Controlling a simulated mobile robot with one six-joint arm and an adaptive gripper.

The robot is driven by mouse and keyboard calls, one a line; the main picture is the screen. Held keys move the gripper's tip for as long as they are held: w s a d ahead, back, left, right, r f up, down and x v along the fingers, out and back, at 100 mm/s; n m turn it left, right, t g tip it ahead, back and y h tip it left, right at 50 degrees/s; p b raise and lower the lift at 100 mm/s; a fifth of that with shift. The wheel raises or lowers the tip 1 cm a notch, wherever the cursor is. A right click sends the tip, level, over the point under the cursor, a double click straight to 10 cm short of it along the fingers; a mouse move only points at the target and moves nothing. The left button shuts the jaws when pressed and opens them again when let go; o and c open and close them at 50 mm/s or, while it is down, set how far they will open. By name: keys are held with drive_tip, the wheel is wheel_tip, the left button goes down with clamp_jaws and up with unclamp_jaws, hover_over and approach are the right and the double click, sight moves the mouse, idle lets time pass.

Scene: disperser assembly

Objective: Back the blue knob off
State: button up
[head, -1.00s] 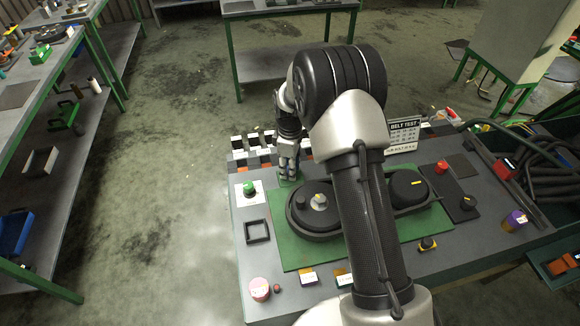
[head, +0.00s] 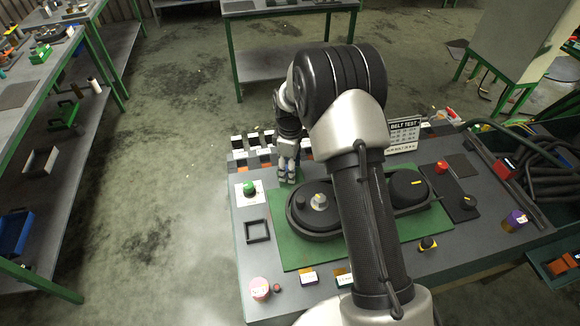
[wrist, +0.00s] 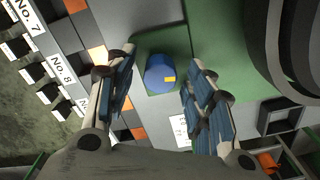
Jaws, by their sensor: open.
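The blue knob (wrist: 160,73) shows in the wrist view as a short blue cylinder with a small orange-yellow mark on its side. My gripper (wrist: 158,88) is open, with one blue-padded finger on each side of the knob and a gap between the knob and both fingers. In the head view my gripper (head: 287,172) points down at the back left of the green board, and the knob is hidden there.
A black belt housing (head: 318,238) stands on the board, right of my gripper. A green button on a white plate (head: 249,188) and a black square frame (head: 257,231) lie to the left. Numbered slots (wrist: 55,85) line the bench's back edge.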

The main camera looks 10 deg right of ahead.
wheel_tip(320, 180, up, 12)
idle(0.5)
idle(0.3)
